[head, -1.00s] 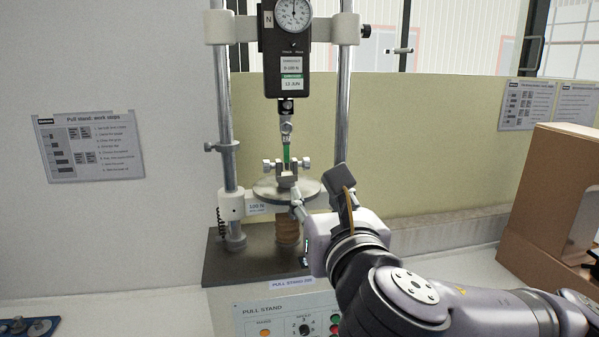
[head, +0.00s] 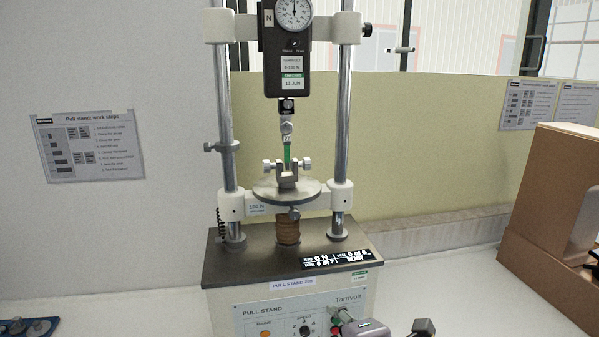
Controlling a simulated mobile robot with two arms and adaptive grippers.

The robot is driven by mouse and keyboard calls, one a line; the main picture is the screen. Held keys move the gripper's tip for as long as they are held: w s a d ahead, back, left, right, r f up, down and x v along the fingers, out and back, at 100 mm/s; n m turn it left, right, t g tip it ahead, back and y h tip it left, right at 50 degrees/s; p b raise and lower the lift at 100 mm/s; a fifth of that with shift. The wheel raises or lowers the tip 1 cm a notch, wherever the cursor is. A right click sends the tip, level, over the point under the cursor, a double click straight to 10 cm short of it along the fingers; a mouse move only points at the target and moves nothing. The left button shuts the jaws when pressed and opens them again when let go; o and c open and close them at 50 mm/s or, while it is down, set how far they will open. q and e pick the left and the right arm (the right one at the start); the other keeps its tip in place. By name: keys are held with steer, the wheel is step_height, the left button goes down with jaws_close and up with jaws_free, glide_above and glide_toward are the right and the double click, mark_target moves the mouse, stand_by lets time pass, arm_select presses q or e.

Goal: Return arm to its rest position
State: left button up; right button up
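The pull stand (head: 285,252) stands upright on the bench, with two steel columns and a dark base. A force gauge (head: 287,60) with a round dial hangs on its upper crossbar. A green strip (head: 287,153) runs from the gauge's hook down to a small clamp (head: 287,173) on the round plate (head: 270,192). My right gripper (head: 396,329) is at the bottom edge, in front of the stand's control panel and apart from the clamp. Its two fingers are spread with a gap between them, and its arm is cut off by the frame. My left gripper is out of view.
The control panel (head: 285,312) has an orange button and a knob; my gripper is close to its right side. A cardboard box (head: 540,215) stands at right, a blue tray (head: 30,330) at lower left. The bench between stand and box is clear.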

steer(key=s+d+f+m+g+h, duration=0.1)
steer(key=s+d+f+m+g, duration=0.2)
steer(key=s+d+f+m, duration=0.4)
steer(key=s+d+f+m+g+h, duration=0.1)
steer(key=s+d+f+m+g, duration=0.1)
steer(key=s+f+m, duration=0.55)
steer(key=s+d+f+m+g+h, duration=0.1)
steer(key=s+d+f+m+g, duration=0.3)
steer(key=s+f, duration=0.55)
steer(key=s+d+f+b+x, duration=0.1)
steer(key=s+x, duration=0.2)
steer(key=x, duration=1.2)
steer(key=s+f+b+x, duration=0.15)
steer(key=s+x, duration=0.25)
steer(key=x, duration=1.1)
steer(key=s+d+f+b, duration=0.1)
steer(key=s+d+f, duration=0.1)
steer(key=s+f, duration=0.6)
steer(key=s+d+f+g+b, duration=0.1)
steer(key=s+d+f, duration=0.1)
steer(key=s+f, duration=0.6)
steer(key=shift+s+f+g, duration=0.3)
steer(key=shift+s+f, duration=0.1)
steer(key=shift+f, duration=0.05)
steer(key=shift+a, duration=0.1)
